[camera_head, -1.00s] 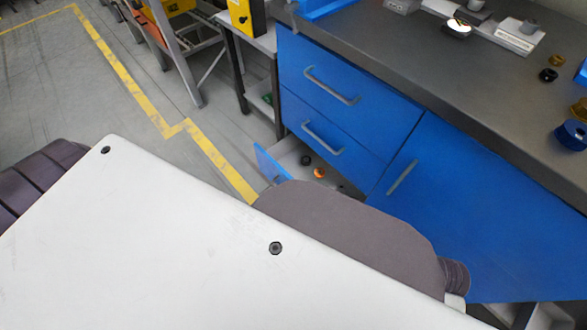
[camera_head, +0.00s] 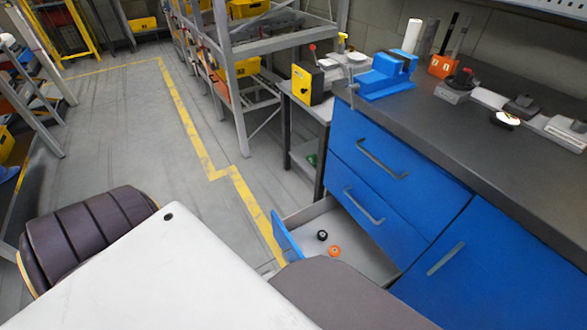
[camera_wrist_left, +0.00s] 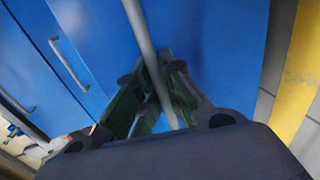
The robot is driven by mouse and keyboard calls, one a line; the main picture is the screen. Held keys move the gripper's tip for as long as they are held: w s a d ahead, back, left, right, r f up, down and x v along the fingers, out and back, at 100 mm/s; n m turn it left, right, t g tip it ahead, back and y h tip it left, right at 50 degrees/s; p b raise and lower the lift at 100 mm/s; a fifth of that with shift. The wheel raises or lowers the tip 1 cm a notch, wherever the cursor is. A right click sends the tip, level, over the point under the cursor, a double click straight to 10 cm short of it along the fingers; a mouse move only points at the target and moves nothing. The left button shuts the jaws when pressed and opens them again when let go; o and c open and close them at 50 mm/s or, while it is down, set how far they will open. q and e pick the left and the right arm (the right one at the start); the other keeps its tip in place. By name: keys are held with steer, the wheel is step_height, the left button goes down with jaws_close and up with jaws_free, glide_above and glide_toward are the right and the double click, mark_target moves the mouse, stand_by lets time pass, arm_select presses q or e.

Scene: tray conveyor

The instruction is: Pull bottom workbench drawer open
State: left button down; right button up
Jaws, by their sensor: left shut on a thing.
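The bottom workbench drawer stands open in the head view, its blue front (camera_head: 286,236) pulled out from the cabinet and its pale inside (camera_head: 350,226) showing. A black round piece (camera_head: 322,235) and an orange round piece (camera_head: 334,251) lie in it. My own arm hides the drawer's near part and its handle there. In the left wrist view, my left gripper (camera_wrist_left: 153,72) is shut on the grey bar handle (camera_wrist_left: 137,22) of a blue front. The bar runs between its green-padded fingers. My right gripper is in neither current view.
Two closed blue drawers (camera_head: 366,195) lie above the open one, with a blue cabinet door (camera_head: 475,262) to the right. A side table (camera_head: 305,112) and a grey rack (camera_head: 236,105) stand behind. Grey floor with a yellow line (camera_head: 190,118) is clear at left.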

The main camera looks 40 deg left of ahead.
arm_select(q)
steer(key=c, duration=1.5)
jaws_free()
steer(key=shift+c, duration=0.2)
steer(key=shift+s, duration=0.1)
steer(key=v, duration=1.1)
steer(key=shift+s+a, duration=0.15)
steer(key=shift+s, duration=0.25)
steer(key=shift+s+r, duration=0.1)
